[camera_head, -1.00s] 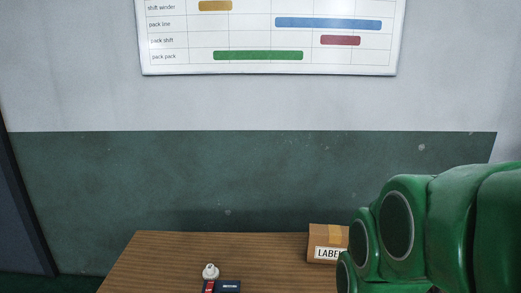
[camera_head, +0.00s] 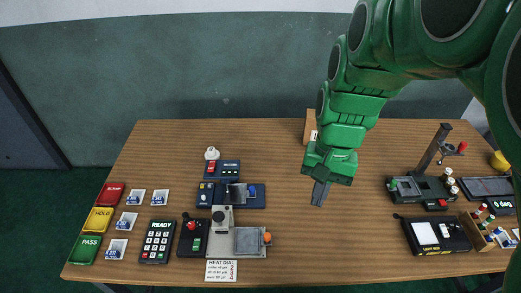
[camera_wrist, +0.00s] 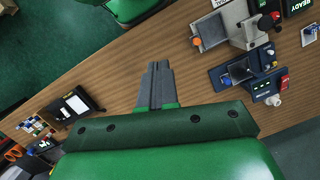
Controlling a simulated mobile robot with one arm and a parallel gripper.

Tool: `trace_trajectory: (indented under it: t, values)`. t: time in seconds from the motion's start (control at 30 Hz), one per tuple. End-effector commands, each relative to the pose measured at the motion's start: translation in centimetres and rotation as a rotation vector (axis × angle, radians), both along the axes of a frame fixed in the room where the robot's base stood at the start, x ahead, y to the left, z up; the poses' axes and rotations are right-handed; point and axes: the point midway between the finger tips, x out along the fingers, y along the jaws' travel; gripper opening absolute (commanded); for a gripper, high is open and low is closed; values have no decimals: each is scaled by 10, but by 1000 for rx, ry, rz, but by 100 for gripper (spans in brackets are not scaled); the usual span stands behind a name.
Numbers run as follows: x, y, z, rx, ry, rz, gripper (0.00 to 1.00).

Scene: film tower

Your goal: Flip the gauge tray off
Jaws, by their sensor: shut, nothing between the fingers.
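No label in view clearly reads gauge tray, so I cannot tell for certain which unit it is. A small dark-blue box (camera_head: 223,169) with a red rocker switch (camera_head: 211,167) and small lit marks stands left of centre on the table. In front of it is a dark-blue tray (camera_head: 257,203) carrying a small grey device. Both also show at the right of the wrist view, the box (camera_wrist: 264,90) and the tray (camera_wrist: 222,76). The switch position is too small to read. My gripper (camera_head: 317,203) is shut and empty, pointing down above the bare table, right of these units.
A grey plate unit (camera_head: 249,241) with an orange knob stands in front of the tray. A keypad (camera_head: 158,240) and coloured bins (camera_head: 98,220) are at left. A stand (camera_head: 428,185) and light box (camera_head: 435,235) are at right. The table's middle is clear.

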Motion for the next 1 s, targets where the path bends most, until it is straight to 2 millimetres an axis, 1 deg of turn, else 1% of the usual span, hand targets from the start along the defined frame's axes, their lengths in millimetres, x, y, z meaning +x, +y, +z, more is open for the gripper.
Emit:
trace_trajectory:
  t: [0.03, 0.2, 0.57, 0.77, 1.0]
  values:
    - [11, 2, -3, 3, 5, -23, 0]
    - [46, 8, -11, 16, 15, -112, 0]
    - [118, 21, -40, 37, 49, -301, 0]
    - [157, 27, -60, 49, 71, -407, 0]
    - [201, 35, -91, 62, 104, -534, 0]
